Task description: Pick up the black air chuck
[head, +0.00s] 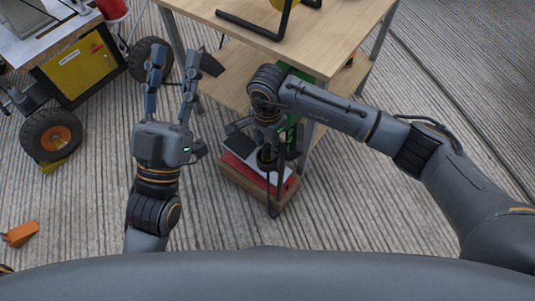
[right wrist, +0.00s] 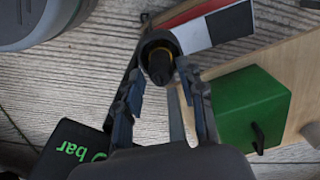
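A black, round-ended piece with a brownish-yellow ring inside, likely the air chuck (right wrist: 160,62), shows in the right wrist view just beyond my right fingertips. My right gripper (right wrist: 160,78) is open, one finger on each side of its near end; I cannot tell whether either finger touches it. In the head view my right gripper (head: 267,155) points down beside the wooden stand, and my own arm hides most of the chuck area. My left gripper (head: 174,58) is open and empty, above the floor left of the stand.
The wooden stand (head: 335,30) has a lower shelf and a green box (right wrist: 250,105). A red and white item (head: 238,172) lies low under my right gripper. A black gauge reading "bar" (right wrist: 75,150) is close by. A wheeled yellow machine (head: 80,70) stands left.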

